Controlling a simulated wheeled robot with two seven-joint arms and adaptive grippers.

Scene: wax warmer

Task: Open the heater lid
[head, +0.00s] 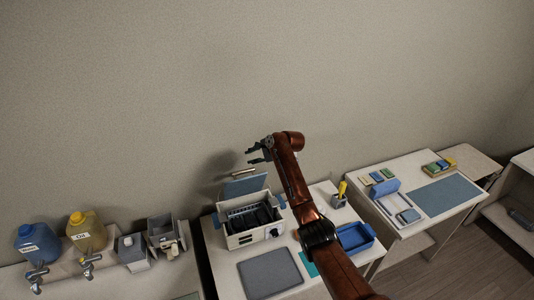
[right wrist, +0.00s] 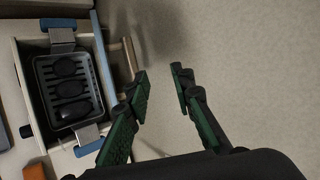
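The heater (head: 253,236) is a pale box on the table, and its lid (head: 246,185) stands raised at the back, tilted up. The lid handle (head: 243,172) is a pale bar along its top edge. In the right wrist view the lid (right wrist: 104,64) shows nearly edge-on, with the wooden handle (right wrist: 130,56) beside it. My right gripper (head: 255,152) is above the lid. In the wrist view its fingers (right wrist: 160,75) are apart and empty, clear of the handle. My left gripper is not in view.
Inside the heater is a tray (right wrist: 43,72) with dark oval pieces. A grey mat (head: 270,273), a blue tray (head: 356,237) and a cup with a yellow item (head: 340,196) are on the same table. Blue (head: 38,243) and yellow (head: 87,230) jugs stand left.

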